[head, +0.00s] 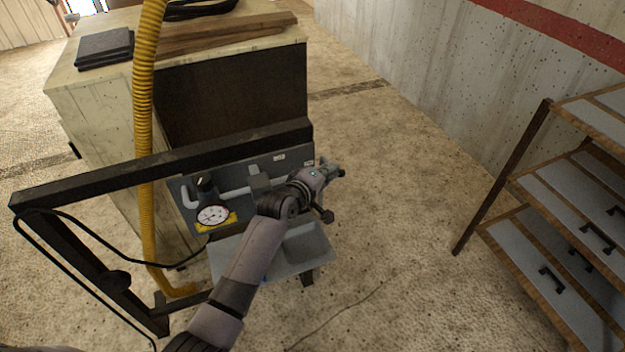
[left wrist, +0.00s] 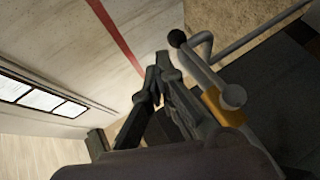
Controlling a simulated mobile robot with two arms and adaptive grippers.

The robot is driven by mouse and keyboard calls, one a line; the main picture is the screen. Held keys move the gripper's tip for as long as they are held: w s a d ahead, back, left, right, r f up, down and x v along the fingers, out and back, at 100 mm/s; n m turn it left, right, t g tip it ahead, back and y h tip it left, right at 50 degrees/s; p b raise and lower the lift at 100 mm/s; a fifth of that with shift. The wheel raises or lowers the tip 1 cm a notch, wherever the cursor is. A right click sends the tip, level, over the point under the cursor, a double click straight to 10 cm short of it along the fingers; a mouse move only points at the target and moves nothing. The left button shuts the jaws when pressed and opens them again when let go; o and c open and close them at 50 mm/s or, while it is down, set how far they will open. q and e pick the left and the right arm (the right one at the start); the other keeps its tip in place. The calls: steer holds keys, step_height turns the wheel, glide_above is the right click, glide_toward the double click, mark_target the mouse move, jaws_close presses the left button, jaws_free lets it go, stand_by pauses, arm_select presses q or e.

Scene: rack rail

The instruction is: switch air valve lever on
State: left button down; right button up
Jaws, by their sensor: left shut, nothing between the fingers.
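The air valve panel (head: 235,185) hangs on a dark rail frame in the head view, with a round white gauge (head: 212,215) and a grey pipe along it. My left gripper (head: 333,172) is at the panel's right end and covers part of it; the valve lever cannot be made out there. In the left wrist view a grey bent lever (left wrist: 202,78) with a black ball end (left wrist: 177,38) runs just right of my left gripper (left wrist: 158,72). An orange piece (left wrist: 222,106) sits near its lower end. My gripper is shut and empty; contact with the lever is unclear. My right gripper is not visible.
A yellow ribbed hose (head: 144,120) runs down the rail frame (head: 165,162). A workbench (head: 100,105) with boards stands behind. A grey tray (head: 305,250) is below the panel. A drawer rack (head: 515,185) stands at right, with clear floor between.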

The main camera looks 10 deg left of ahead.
arm_select(q)
steer(key=v, duration=0.7)
steer(key=shift+s+a, duration=0.1)
steer(key=shift+s, duration=0.05)
